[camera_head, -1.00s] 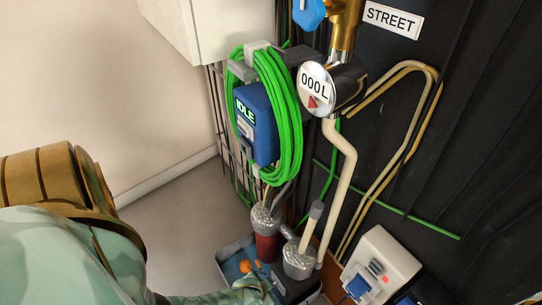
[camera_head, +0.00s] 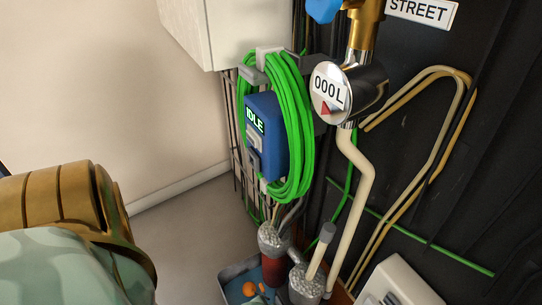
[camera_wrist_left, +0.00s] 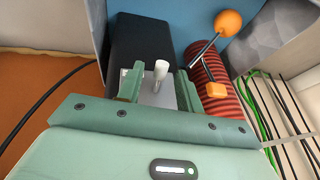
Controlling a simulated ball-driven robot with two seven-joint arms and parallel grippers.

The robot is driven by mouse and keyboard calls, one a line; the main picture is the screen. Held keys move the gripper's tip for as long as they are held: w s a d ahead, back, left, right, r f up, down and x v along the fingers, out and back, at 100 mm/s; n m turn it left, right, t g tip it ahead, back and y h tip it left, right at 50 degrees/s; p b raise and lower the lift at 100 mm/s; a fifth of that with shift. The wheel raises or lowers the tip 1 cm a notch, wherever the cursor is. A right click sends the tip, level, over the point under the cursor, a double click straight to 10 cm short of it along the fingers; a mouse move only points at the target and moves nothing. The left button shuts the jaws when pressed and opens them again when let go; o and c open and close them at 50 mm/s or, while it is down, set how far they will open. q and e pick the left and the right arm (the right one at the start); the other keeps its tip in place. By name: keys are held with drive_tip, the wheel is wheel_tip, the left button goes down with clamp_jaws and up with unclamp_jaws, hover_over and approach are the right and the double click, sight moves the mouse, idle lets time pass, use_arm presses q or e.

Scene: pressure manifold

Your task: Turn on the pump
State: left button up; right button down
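In the wrist view, a grey switch plate (camera_wrist_left: 178,95) with a pale toggle lever (camera_wrist_left: 160,70) sits on a black box (camera_wrist_left: 150,45). My left gripper (camera_wrist_left: 159,87) has its green fingers apart, with the lever between them; I cannot tell whether either finger touches it. Beside it is a red ribbed cylinder (camera_wrist_left: 212,82) with an orange-ball lever (camera_wrist_left: 228,23) and an orange knob in front. The head view shows the red cylinder (camera_head: 273,270) in a blue tray (camera_head: 232,284). A blue unit (camera_head: 262,135) reads IDLE. My right gripper is not in view.
A green hose coil (camera_head: 297,125) hangs around the blue unit. A bent beige pipe (camera_head: 357,190) runs down beside the tray. A white box (camera_head: 397,285) is at lower right.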

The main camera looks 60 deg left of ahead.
use_arm(q)
clamp_jaws()
drive_tip(key=shift+r, duration=0.1)
